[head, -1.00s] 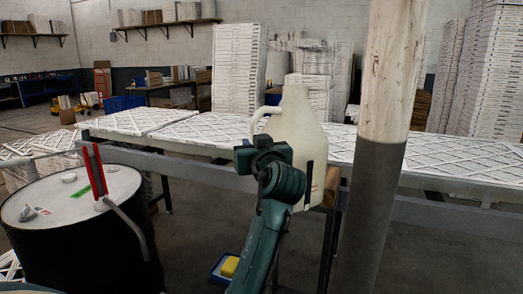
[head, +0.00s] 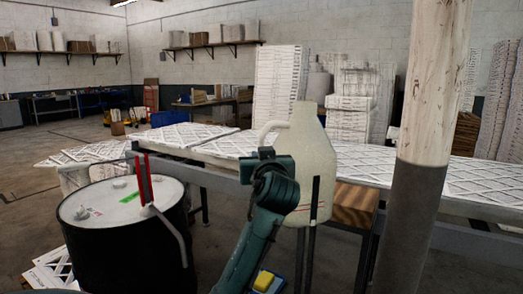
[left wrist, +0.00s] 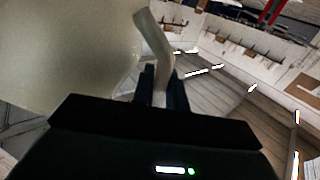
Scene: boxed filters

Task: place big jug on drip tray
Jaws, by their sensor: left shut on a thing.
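My left gripper (head: 268,155) is shut on the jug's handle. In the left wrist view the jug (left wrist: 65,50) fills the upper left, and the handle (left wrist: 155,45) runs down between the dark fingers (left wrist: 160,88). I cannot make out a clear drip tray. My right gripper is not in view.
A black drum (head: 130,235) with a white top and a red-handled tool stands at left. A long bench with white filter panels (head: 400,170) crosses behind. A wooden-topped stand (head: 355,205) is right of the jug. A thick post (head: 422,150) rises at right. A yellow block (head: 263,281) lies low in front.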

